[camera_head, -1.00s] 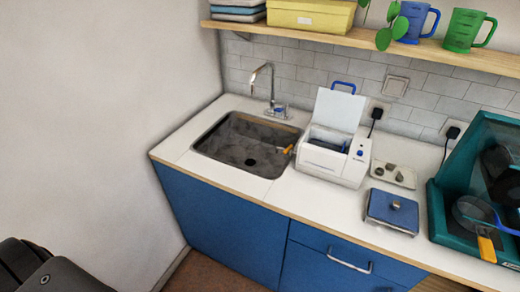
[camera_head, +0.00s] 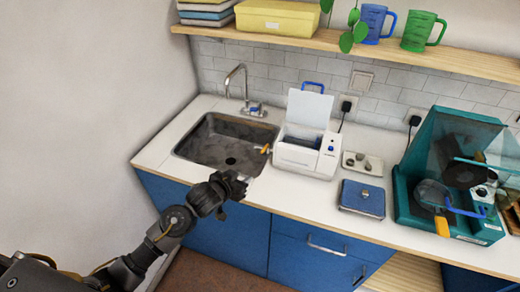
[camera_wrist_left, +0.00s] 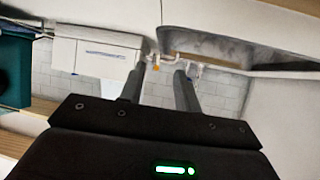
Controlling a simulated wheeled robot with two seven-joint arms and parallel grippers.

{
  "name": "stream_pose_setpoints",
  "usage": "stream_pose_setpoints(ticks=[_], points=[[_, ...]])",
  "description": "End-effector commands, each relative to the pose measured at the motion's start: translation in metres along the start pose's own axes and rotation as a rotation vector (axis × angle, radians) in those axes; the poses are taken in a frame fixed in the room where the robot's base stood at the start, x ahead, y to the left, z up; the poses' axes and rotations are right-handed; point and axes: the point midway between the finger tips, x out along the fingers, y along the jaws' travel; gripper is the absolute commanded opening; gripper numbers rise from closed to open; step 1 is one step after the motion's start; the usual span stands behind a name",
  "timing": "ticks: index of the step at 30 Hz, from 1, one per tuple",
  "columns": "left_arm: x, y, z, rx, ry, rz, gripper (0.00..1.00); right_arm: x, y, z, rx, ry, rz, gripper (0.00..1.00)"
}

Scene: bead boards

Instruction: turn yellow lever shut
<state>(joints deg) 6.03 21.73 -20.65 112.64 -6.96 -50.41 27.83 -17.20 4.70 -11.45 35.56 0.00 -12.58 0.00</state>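A small yellow-orange lever (camera_head: 265,149) sticks out at the left side of the white machine (camera_head: 308,150), beside the sink. My left gripper (camera_head: 242,180) is in front of the sink's front right corner, apart from the lever and nearer to me. In the left wrist view its fingers (camera_wrist_left: 157,88) are spread with nothing between them, and the lever's orange tip (camera_wrist_left: 156,68) appears beyond the gap. A second yellow handle (camera_head: 441,226) hangs at the front of the teal machine (camera_head: 402,190). My right gripper cannot be made out.
The steel sink (camera_head: 197,158) with its faucet (camera_head: 240,85) lies left of the white machine, whose lid (camera_head: 309,108) stands up. A blue scale (camera_head: 361,198) and a small tray (camera_head: 349,164) sit to its right. A shelf (camera_head: 300,38) runs above.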

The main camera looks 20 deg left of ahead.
Motion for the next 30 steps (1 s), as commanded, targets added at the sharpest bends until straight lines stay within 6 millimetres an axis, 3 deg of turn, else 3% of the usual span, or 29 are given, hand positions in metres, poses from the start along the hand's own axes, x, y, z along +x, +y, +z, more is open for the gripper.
stream_pose_setpoints(ticks=[3, 7, 16, 30], points=[[0.013, -0.007, -0.033, 0.006, 0.071, 0.017, 0.33, 0.0, 0.0, 0.0, 0.0, 0.0, 0.0, 0.6], [0.019, -0.01, -0.052, 0.004, 0.112, 0.032, 0.33, 0.0, 0.0, -0.001, 0.001, 0.0, 0.0, 0.6], [0.032, -0.01, -0.058, 0.001, 0.119, 0.036, 0.33, -0.004, -0.002, -0.001, 0.001, 0.0, -0.002, 0.6], [0.109, -0.007, -0.067, 0.002, 0.118, 0.035, 0.33, -0.017, -0.003, -0.002, 0.002, 0.0, -0.004, 0.6]])
